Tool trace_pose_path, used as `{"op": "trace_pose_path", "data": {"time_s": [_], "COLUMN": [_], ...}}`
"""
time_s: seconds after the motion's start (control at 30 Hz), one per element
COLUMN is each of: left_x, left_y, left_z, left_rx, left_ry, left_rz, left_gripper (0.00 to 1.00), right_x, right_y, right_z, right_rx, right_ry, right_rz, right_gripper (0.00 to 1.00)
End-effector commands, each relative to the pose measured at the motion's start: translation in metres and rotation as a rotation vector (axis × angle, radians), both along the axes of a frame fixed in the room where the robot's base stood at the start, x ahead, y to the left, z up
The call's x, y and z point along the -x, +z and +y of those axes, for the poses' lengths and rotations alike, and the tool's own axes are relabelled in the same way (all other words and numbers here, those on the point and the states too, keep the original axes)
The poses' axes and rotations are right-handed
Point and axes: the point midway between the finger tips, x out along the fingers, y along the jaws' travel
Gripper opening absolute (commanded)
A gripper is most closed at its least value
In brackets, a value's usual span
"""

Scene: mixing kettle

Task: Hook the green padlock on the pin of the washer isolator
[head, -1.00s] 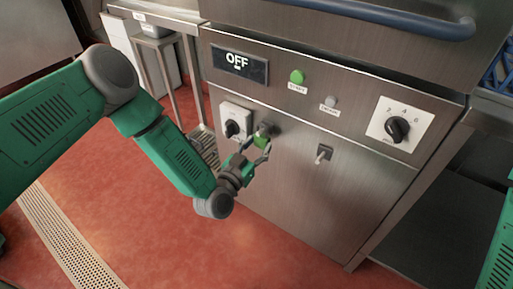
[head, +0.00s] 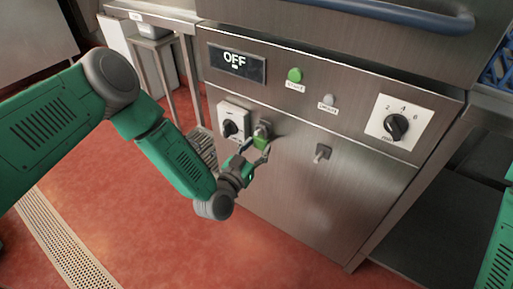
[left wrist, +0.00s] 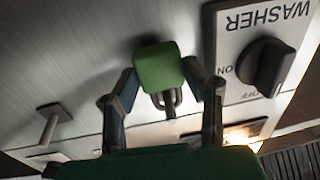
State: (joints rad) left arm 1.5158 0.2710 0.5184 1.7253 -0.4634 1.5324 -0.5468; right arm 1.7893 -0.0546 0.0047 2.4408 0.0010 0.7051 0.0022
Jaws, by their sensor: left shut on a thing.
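The green padlock (head: 261,143) is in my left gripper (head: 256,155), close to the steel panel front and right of the white washer isolator (head: 233,121). In the left wrist view, the two fingers of my left gripper (left wrist: 158,80) press on either side of the padlock body (left wrist: 158,67). Its grey shackle (left wrist: 168,102) points toward the top of the panel. The washer isolator (left wrist: 262,62), with a black knob, shows upside down there. The pin is hidden or merges with the shackle, so I cannot tell whether the shackle is around it. My right gripper is out of view.
A second peg (head: 321,153) stands out from the panel to the right. Above are an OFF display (head: 237,64), a green button (head: 295,75) and a grey button (head: 329,100). A rotary dial (head: 397,127) is at the right. The red floor in front is clear.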

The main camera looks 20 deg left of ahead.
Motion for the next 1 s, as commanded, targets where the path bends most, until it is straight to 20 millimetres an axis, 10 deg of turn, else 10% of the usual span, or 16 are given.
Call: {"op": "trace_pose_path", "data": {"time_s": [0.37,0.4,0.47,1.0], "left_x": [-0.0001,-0.0001,-0.0001,0.0001], "left_y": [-0.0007,-0.0007,-0.0008,-0.0006], "left_z": [0.0002,0.0003,0.0003,0.0003], "left_rx": [0.0,0.0,0.0,0.0], "left_ry": [0.0,0.0,0.0,0.0], "left_rz": [0.002,0.002,0.002,0.002], "left_gripper": [0.1,0.46,0.64,0.84], "right_x": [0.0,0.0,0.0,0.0], "right_y": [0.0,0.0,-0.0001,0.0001], "right_z": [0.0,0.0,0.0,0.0], "right_rx": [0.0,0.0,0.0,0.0], "right_ry": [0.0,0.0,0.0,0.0], "right_rz": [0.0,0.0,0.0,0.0], "right_gripper": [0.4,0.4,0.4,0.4]}}
